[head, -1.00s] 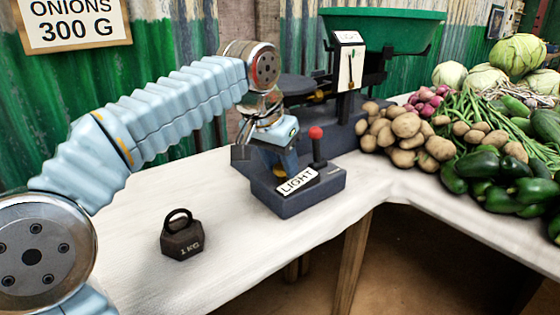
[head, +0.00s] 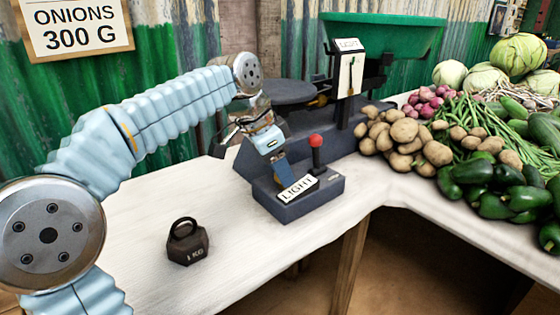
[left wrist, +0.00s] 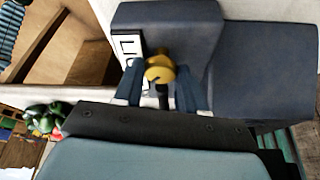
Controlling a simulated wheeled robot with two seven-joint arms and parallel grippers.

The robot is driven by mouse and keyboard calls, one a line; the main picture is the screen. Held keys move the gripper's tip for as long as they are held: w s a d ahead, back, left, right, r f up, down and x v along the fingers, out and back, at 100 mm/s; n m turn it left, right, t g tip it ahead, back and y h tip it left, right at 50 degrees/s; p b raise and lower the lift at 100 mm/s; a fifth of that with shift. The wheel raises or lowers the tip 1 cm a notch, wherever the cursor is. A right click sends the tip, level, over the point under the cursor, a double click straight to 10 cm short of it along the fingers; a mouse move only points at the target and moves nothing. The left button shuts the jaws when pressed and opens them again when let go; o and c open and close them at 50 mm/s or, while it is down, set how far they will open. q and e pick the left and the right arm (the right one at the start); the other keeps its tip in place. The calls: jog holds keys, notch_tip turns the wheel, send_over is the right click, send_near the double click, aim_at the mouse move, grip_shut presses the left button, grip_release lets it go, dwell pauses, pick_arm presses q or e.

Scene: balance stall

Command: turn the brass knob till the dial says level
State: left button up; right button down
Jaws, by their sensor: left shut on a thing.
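The brass knob (left wrist: 160,72) shows in the left wrist view between the two blue fingers of my left gripper (left wrist: 158,92), which is shut on it. In the head view my left gripper (head: 281,172) reaches down to the blue-grey base (head: 310,205) of the balance, and it hides the knob there. The dial (head: 350,72) is a pale upright face on the balance with a "LIGHT" label at its top and a thin dark needle. The needle's exact reading is too small to tell. My right gripper is not in view.
A lever with a red ball (head: 315,140) stands just right of my gripper, behind a "LIGHT" plate (head: 297,187). The balance carries a green pan (head: 385,35) and a dark round plate (head: 285,92). A 1 kg weight (head: 187,245) sits at front left. Potatoes (head: 405,130) lie to the right.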

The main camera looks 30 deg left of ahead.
pick_arm(q)
jog(key=shift+a+m+g+h+p, duration=0.1)
jog(key=shift+m+g+h+p, duration=0.35)
jog(key=shift+m, duration=0.75)
jog(key=o, duration=1)
jog(key=shift+o, duration=0.2)
jog(key=p+v, duration=0.3)
jog(key=v, duration=1)
jog(key=shift+s+r+p, duration=0.15)
jog(key=shift+r+p, duration=0.15)
jog(key=shift+r, duration=0.05)
